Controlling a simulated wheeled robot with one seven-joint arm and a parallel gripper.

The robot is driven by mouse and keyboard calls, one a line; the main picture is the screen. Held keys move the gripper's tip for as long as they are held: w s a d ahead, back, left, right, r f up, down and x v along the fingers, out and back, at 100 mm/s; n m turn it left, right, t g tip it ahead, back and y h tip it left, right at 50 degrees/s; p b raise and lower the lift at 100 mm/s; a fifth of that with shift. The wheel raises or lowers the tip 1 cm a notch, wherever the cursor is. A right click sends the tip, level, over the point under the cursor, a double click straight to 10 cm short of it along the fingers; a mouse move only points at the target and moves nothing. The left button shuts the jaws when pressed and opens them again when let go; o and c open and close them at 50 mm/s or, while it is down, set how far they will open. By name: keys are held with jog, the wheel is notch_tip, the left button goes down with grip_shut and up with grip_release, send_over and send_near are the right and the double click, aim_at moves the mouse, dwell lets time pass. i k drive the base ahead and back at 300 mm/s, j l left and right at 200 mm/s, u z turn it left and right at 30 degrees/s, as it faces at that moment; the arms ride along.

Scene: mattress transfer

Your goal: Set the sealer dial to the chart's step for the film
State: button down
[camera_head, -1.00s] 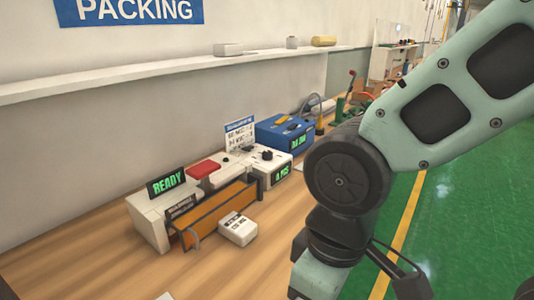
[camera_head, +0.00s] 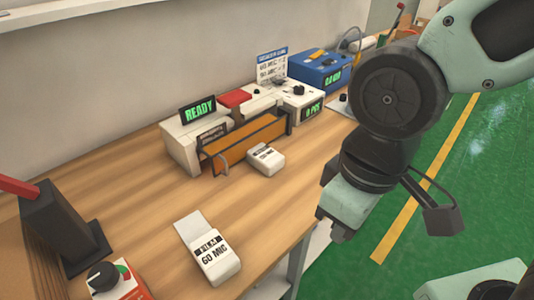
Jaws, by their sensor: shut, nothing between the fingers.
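The heat sealer (camera_head: 182,150) is a white machine with an orange bar (camera_head: 245,140) and a green READY display (camera_head: 198,109). Beside it, a white box carries a black dial (camera_head: 298,91) and a small green display (camera_head: 313,111), hard to read. The chart (camera_head: 271,67) stands behind with a blue header; its rows are too small to read surely. A white film pack (camera_head: 215,265) in front is labelled FILM and seems to read 60 MIC. A second white pack (camera_head: 266,161) lies by the sealer bar. My gripper (camera_head: 338,237) is shut and empty, right of the packs, away from the dial.
A blue machine (camera_head: 325,72) with a green display stands behind the dial box. The wooden bench (camera_head: 140,185) is clear in the middle.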

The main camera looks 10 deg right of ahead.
aim_at(299, 90)
jog(key=i+l+u, duration=0.45)
jog(key=i+l, duration=0.2)
jog(key=i, duration=0.1)
